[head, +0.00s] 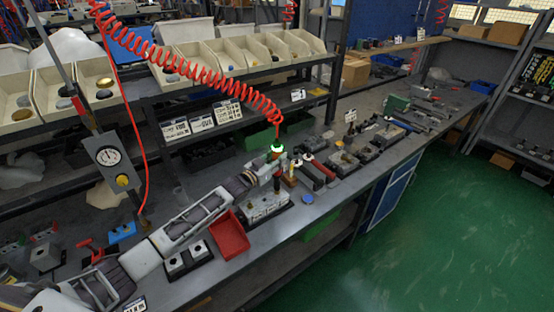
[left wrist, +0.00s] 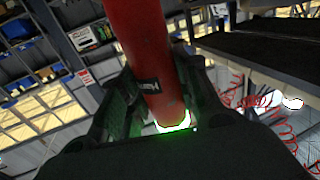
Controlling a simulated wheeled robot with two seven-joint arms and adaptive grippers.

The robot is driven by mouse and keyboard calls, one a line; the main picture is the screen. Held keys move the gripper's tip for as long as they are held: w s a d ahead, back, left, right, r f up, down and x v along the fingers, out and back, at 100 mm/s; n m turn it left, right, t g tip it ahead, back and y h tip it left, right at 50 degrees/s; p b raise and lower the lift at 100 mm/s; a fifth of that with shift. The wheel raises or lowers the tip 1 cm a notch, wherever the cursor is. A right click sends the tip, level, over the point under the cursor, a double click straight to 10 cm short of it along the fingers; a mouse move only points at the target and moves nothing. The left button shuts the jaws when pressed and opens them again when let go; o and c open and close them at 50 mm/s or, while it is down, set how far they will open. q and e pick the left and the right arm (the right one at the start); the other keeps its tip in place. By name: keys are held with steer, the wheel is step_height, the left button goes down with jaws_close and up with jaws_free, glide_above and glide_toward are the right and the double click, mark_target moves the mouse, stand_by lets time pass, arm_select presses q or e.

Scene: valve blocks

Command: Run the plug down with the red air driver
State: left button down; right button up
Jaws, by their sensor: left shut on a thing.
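My left gripper (head: 277,170) is shut on the red air driver, whose top with a lit green ring (head: 277,149) shows in the head view below the coiled red hose. In the left wrist view the driver's red body (left wrist: 146,55) runs between the dark fingers (left wrist: 150,105), with the green glow at its end. The driver stands roughly upright over a grey valve block (head: 262,207) on the bench. The fingers and driver hide its lower end, so I cannot tell whether it touches the plug. The plug cannot be made out. My right gripper is not in view.
A red tray (head: 231,238) lies on the bench in front of my left forearm. A blue round piece (head: 307,198) lies right of the block. Tools and other blocks (head: 345,160) crowd the bench to the right. A gauge box (head: 108,157) stands at left.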

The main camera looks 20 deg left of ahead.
mark_target(274, 149)
arm_select(q)
steer(key=shift+r+p, duration=1.05)
steer(key=shift+r, duration=1.6)
steer(key=shift+f, duration=0.15)
